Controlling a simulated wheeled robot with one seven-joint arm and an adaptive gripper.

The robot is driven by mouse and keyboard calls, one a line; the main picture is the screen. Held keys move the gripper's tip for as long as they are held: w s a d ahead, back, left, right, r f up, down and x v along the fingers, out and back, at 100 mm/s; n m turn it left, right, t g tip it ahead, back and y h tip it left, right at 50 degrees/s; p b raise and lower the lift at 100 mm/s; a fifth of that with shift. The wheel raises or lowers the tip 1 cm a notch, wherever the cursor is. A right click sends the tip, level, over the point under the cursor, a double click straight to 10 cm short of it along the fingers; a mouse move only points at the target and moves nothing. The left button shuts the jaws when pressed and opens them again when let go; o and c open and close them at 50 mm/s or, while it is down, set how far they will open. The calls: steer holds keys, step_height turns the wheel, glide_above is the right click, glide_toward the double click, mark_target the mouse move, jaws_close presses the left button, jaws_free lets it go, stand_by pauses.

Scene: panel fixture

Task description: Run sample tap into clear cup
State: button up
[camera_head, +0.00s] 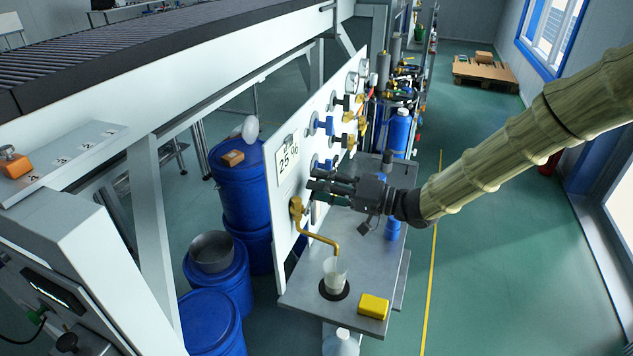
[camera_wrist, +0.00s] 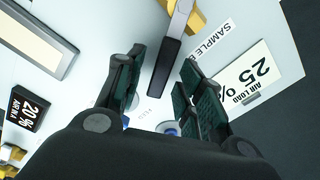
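The brass sample tap (camera_head: 297,208) sits low on the white panel, its bent spout reaching down over the clear cup (camera_head: 335,271). The cup stands upright on a round black pad on the grey shelf; whether it holds liquid I cannot tell. My gripper (camera_head: 313,185) is at the panel, just above and right of the tap. In the wrist view my gripper (camera_wrist: 162,62) is open, with dark green finger pads on either side of a black lever handle (camera_wrist: 164,68). A gap shows beside the handle. A "SAMPLE" label (camera_wrist: 210,42) is beside it, partly hidden by a finger.
A yellow block (camera_head: 373,306) lies on the grey shelf (camera_head: 308,290) right of the cup. A "25" card (camera_head: 288,160) hangs on the panel (camera_head: 283,225). Several other valves with blue and brass parts line the panel.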

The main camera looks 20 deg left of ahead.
steer(key=shift+a, duration=0.7)
steer(key=shift+c, duration=0.3)
